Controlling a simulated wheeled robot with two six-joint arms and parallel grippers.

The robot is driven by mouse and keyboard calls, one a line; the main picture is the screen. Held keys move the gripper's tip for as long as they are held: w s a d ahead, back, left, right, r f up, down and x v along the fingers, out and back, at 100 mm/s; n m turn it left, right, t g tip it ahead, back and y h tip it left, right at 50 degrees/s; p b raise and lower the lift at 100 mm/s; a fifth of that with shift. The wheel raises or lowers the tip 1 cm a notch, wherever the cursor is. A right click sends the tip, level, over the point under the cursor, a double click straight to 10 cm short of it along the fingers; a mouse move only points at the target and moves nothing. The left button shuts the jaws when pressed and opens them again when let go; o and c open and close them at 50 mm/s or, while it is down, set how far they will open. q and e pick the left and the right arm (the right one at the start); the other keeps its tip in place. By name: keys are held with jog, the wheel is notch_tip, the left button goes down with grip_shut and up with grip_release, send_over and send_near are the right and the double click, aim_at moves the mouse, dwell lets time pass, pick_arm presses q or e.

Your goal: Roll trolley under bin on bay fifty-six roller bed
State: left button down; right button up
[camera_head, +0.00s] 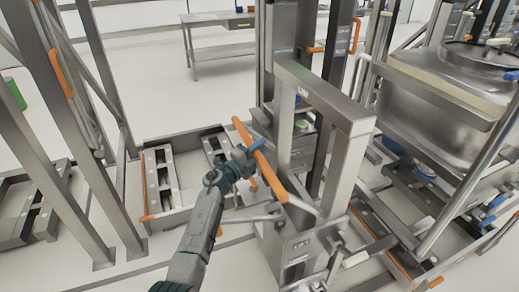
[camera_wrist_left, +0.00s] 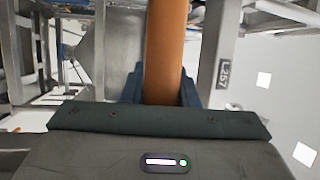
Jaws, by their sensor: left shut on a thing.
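My left gripper (camera_head: 251,156) is shut around the orange push handle (camera_head: 272,178) of the steel lift trolley (camera_head: 325,97). The wrist view shows the left fingers (camera_wrist_left: 160,88) on both sides of the orange bar (camera_wrist_left: 166,40). The trolley stands upright, with a tall frame and a low base box. A large steel bin (camera_head: 450,78) is at the right, raised in a metal frame. The bed under it is partly hidden by posts, and no bay number fifty-six is readable. My right gripper is out of view.
A low steel bed (camera_head: 185,172) with orange-tipped rails lies left of the trolley. Tall steel posts (camera_head: 75,150) stand at the left. Another low bed (camera_head: 38,212) is at far left. A steel table (camera_head: 215,22) stands at the back, with open floor before it.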

pick_arm(q)
jog(key=c, duration=1.1)
grip_release()
jog(key=shift+f, duration=0.4)
jog(key=shift+a+r, duration=0.1)
jog(key=shift+r, duration=0.05)
jog(key=shift+s, duration=0.1)
